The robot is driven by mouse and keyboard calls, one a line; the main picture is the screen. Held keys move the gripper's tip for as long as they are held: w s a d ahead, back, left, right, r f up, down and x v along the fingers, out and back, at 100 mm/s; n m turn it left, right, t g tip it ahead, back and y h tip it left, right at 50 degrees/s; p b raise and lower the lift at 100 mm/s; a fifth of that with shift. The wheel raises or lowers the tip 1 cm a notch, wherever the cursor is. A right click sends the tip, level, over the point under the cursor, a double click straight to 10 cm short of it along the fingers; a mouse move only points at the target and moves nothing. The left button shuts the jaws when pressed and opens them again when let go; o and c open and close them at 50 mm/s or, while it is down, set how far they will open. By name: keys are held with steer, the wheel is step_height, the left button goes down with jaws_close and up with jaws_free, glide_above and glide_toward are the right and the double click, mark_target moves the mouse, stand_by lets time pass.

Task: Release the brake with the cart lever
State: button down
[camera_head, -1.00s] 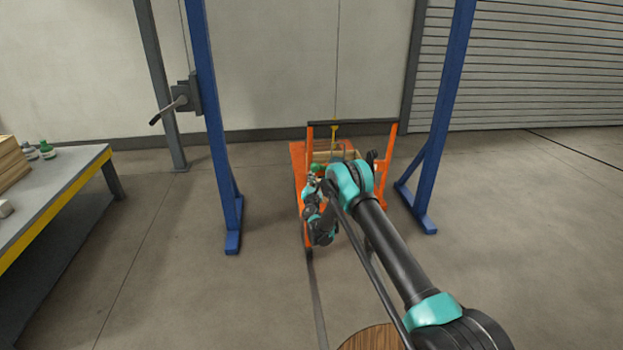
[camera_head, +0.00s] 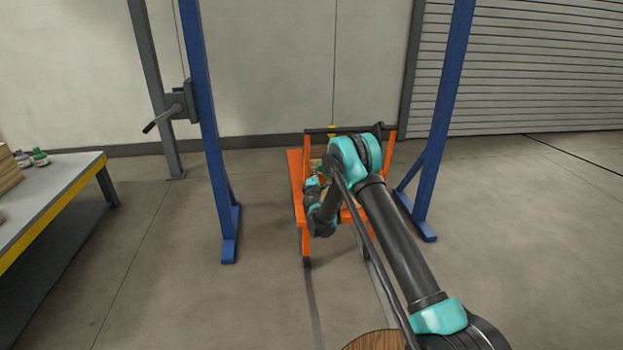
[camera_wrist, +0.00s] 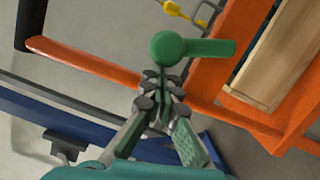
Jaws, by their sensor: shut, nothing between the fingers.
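The orange cart (camera_head: 296,185) stands on the floor between two blue posts, partly behind my arm in the head view. A green lever with a round knob (camera_wrist: 166,48) shows in the wrist view, next to the cart's orange frame (camera_wrist: 80,62). My gripper (camera_wrist: 160,88) is shut and empty, its fingertips just below the knob in that picture. I cannot tell whether the fingertips touch the knob. In the head view my arm hides the gripper and most of the lever area.
A blue post stands left (camera_head: 207,130) and another right (camera_head: 446,120) of the cart. A yellow hook (camera_wrist: 190,13) hangs close to the cart. A wooden piece (camera_wrist: 275,55) lies on the cart. A workbench (camera_head: 60,195) stands at the left. Floor between bench and left post is clear.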

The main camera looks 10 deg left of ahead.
mark_target(323, 166)
steer(key=d+m, duration=0.1)
steer(key=r+m, duration=0.1)
steer(key=shift+w+d+r+m+g, duration=0.25)
steer(key=shift+d+m+g, duration=0.05)
steer(key=shift+d, duration=0.1)
steer(key=shift+w+d+r+m, duration=0.15)
steer(key=shift+d+r+m, duration=0.05)
steer(key=shift+d+m, duration=0.3)
steer(key=shift+w+d+r+m, duration=0.1)
steer(key=shift+d+r+m, duration=0.1)
steer(key=shift+d+m, duration=0.3)
steer(key=shift+a, duration=0.1)
